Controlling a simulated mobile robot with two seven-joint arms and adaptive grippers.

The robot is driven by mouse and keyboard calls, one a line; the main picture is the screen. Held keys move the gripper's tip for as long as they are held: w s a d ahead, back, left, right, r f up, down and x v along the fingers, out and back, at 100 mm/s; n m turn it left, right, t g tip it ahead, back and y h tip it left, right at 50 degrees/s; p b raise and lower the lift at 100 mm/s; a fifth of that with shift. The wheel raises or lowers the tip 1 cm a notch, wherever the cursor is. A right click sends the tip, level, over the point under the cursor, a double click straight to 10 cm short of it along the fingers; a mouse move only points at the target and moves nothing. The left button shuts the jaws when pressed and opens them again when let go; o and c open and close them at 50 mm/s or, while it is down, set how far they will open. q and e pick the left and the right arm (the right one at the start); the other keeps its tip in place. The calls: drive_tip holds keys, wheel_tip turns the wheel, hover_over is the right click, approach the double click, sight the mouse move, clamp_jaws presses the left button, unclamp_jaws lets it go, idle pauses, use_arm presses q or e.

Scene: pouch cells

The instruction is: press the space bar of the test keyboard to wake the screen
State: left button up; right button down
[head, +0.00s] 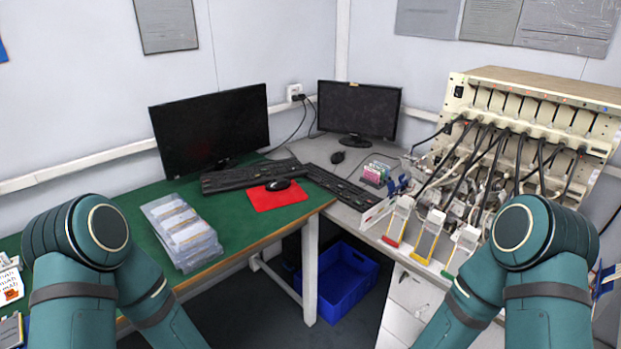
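Two black keyboards are in the head view. One keyboard (240,177) lies on the green desk in front of the left monitor (212,128). The other keyboard (340,187) lies at an angle on the grey bench, in front of the right monitor (358,108) and next to the battery test rack (540,105). I cannot tell from labels which is the test keyboard, and single keys are too small to make out. Both screens are dark. My two arms show in the lower corners, but both grippers are out of view.
A black mouse (278,184) sits on a red mat (276,197). Stacked clear trays (182,235) stand on the green desk (235,226). Another mouse (338,157) is on the bench. Cables and cell holders (428,240) crowd the right. A blue crate (340,285) is on the floor.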

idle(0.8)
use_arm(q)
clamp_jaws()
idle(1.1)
